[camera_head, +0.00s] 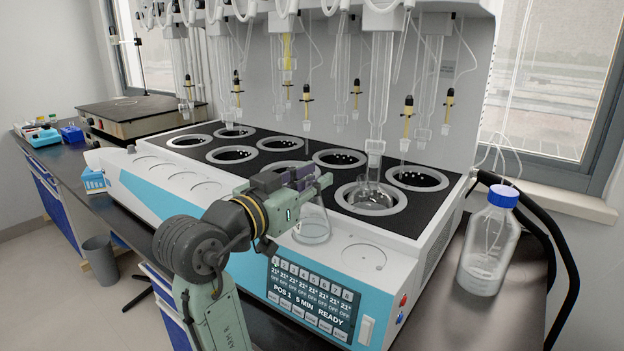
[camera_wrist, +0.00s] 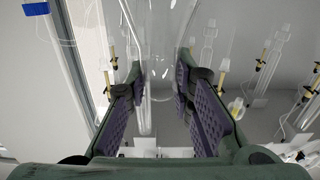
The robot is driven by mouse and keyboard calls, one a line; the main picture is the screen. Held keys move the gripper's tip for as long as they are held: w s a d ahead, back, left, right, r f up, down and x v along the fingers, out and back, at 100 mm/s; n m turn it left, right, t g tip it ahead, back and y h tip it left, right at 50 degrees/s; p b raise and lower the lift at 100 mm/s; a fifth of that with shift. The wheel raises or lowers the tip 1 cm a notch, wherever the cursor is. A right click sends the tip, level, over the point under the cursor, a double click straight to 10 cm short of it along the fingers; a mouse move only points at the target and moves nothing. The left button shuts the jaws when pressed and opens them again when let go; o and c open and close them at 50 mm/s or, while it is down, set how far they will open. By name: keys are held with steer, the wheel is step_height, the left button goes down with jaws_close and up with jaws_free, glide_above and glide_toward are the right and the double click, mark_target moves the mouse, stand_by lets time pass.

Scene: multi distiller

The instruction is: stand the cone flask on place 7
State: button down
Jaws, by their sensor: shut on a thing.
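The clear cone flask (camera_head: 313,228) is at the front ledge of the distiller, its neck between the jaws of my gripper (camera_head: 305,178). It looks upright. I cannot tell whether its base touches the ledge. In the wrist view, clear glass of the flask (camera_wrist: 160,75) shows between the purple pads of my gripper (camera_wrist: 160,85). The white front ledge (camera_head: 335,250) carries round marks, one of them bare (camera_head: 363,257) to the right of the flask. No place number is readable on the ledge, so I cannot tell which mark is place 7.
Behind the flask, the black deck (camera_head: 270,145) holds two rows of heating wells, with glass tubes hanging above. A round vessel (camera_head: 372,198) sits in the front right well. A blue-capped bottle (camera_head: 489,240) stands at the right. A control panel (camera_head: 312,297) is below the ledge.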

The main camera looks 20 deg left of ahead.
steer(key=shift+f, duration=0.15)
steer(key=c, duration=1.4)
jaws_free()
